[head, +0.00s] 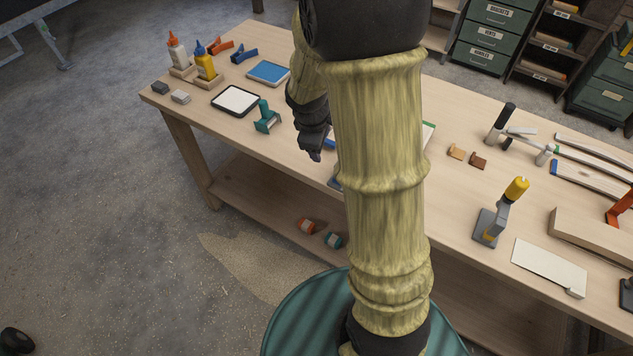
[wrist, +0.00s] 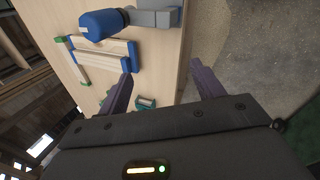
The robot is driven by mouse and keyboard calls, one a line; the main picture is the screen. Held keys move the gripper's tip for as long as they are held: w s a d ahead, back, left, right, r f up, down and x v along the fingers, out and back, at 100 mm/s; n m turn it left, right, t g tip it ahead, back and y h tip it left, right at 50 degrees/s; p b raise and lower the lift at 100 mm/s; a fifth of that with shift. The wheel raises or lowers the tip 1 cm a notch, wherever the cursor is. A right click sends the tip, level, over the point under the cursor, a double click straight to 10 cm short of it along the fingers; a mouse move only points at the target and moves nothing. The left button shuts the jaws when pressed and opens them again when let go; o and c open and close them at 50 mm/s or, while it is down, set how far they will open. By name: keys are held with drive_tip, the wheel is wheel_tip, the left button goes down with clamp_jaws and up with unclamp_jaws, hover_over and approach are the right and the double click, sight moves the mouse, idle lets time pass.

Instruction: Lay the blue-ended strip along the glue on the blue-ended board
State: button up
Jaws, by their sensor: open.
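In the wrist view, pale wood pieces with blue ends (wrist: 103,62) lie on the bench, beside a piece with green ends (wrist: 70,60). Which of these is the board, and any glue, I cannot make out. In the head view, my arm hides most of this spot. At the bench's right, a pale strip with a blue end (head: 595,181) lies beside one with a green end (head: 592,160). My gripper (head: 315,152) hangs over the bench, open and empty; its spread fingers also show in the wrist view (wrist: 162,72), to the right of the blue-ended pieces.
A blue-handled grey tool (wrist: 100,25) is close to the blue-ended pieces. Glue bottles (head: 205,65), a white tray (head: 235,100) and a teal clamp (head: 266,117) stand at left. A yellow-handled tool (head: 500,212) and a black-handled one (head: 503,122) stand at right.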

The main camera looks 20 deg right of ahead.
drive_tip(key=s+a+r+m+y, duration=0.1)
drive_tip(key=s+a+m, duration=0.2)
drive_tip(key=s+m, duration=0.2)
drive_tip(key=s+a+r+m+y, duration=0.1)
drive_tip(key=s+a+m, duration=0.2)
drive_tip(key=s, duration=0.6)
drive_tip(key=shift+a+m+y, duration=0.15)
drive_tip(key=shift+m+y, duration=0.25)
drive_tip(key=shift+m, duration=0.7)
drive_tip(key=shift+r, duration=0.15)
